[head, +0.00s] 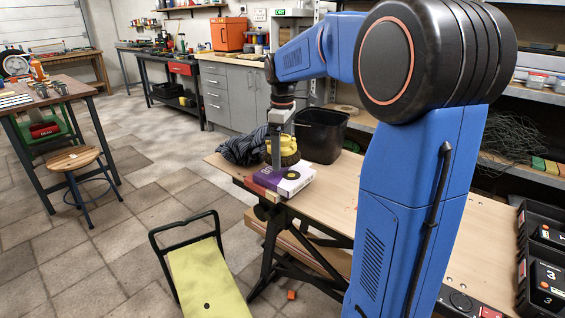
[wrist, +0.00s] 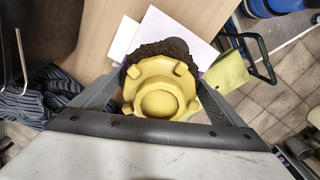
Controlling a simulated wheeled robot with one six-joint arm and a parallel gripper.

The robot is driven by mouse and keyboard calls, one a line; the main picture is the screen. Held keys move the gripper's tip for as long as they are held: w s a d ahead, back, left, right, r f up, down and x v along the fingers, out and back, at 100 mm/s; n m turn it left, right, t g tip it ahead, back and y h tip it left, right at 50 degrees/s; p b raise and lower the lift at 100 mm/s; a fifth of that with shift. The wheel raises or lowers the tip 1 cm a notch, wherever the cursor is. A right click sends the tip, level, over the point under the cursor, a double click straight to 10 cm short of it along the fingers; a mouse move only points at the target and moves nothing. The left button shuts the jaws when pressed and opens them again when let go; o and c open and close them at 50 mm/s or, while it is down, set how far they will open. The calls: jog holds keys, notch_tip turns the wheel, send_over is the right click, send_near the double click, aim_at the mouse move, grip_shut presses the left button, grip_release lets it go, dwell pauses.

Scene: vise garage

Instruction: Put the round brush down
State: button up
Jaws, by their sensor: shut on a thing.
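The round brush (head: 288,147) has a yellow body and dark bristles. The brush is just above or behind a white and purple box (head: 290,180) on the bench. I cannot tell whether it touches the box or bench.
A dark striped cloth (head: 241,148) lies left of the brush, and a black bin (head: 320,135) stands to the right behind it. Bare benchtop extends right, partly hidden by my arm. A yellow-green folding seat or step (head: 208,280) stands on the floor in front.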

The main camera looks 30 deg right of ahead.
aim_at(283, 137)
jog(key=shift+f, duration=1.85)
jog(key=shift+f, duration=0.2)
jog(key=o, duration=0.9)
notch_tip(283, 137, up, 12)
jog(key=shift+r, duration=0.2)
jog(key=s+a+f+m+t, duration=0.1)
jog(key=s+a+f+m, duration=0.2)
jog(key=s, duration=0.7)
jog(key=s+a+f+m+t, duration=0.2)
jog(key=s+a+f+m, duration=0.1)
jog(key=s+f, duration=0.4)
jog(key=s+a+f+m+t, duration=0.1)
jog(key=s+a+f+m, duration=0.2)
jog(key=s, duration=1.1)
jog(key=shift+s+a+f+t, duration=0.1)
jog(key=shift+a+f+t, duration=0.1)
jog(key=shift+f, duration=0.35)
jog(key=shift+a+f+t, duration=0.1)
jog(key=shift+f+t, duration=0.1)
jog(key=shift+f, duration=0.35)
